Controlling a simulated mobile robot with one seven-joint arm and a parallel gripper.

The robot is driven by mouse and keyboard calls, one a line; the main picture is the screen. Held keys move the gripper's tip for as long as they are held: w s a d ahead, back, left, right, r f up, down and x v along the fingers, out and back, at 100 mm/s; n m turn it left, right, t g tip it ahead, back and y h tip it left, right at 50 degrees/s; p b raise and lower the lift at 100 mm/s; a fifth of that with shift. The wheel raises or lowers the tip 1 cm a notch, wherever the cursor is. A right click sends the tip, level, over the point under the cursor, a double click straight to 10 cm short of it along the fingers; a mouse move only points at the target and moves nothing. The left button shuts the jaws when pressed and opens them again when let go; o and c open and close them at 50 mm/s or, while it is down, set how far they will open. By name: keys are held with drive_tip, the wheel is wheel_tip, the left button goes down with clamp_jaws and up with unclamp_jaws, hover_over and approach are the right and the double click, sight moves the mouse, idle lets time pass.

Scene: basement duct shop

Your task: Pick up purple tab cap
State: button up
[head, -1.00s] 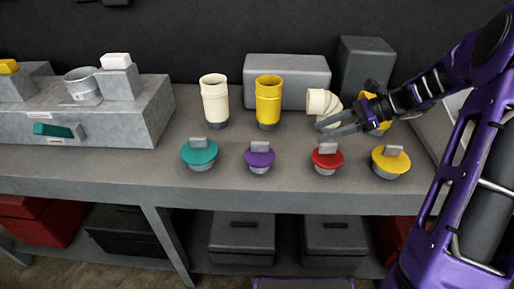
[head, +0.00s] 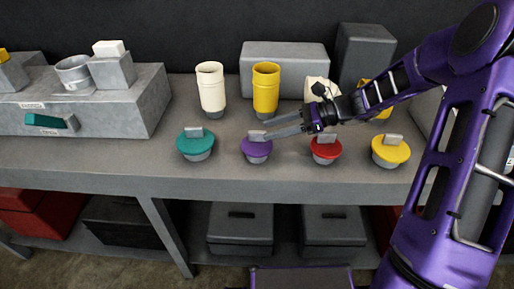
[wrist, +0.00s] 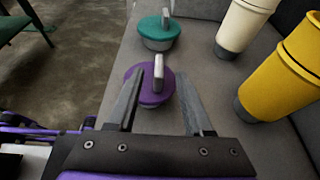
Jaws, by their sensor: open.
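The purple tab cap (head: 257,152) sits on the grey bench, a purple disc with an upright grey tab on a grey base. It also shows in the wrist view (wrist: 151,91), just beyond and between my fingers. My gripper (head: 266,132) reaches in from the right in the head view, its fingertips close to the grey tab. In the wrist view my gripper (wrist: 160,95) is open, with the tab between the finger lines toward the right finger. I cannot tell whether a fingertip touches it.
The teal tab cap (head: 196,142) stands to the left, the red (head: 326,150) and yellow (head: 390,150) tab caps to the right. Behind stand a cream duct (head: 211,88) and a yellow duct (head: 266,90). The bench's front edge is close to the caps.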

sight(257, 131)
drive_tip(key=x, duration=0.5)
drive_tip(key=shift+s+f+b, duration=0.1)
drive_tip(key=shift+f+b, duration=0.1)
drive_tip(key=shift+b, duration=0.1)
clamp_jaws()
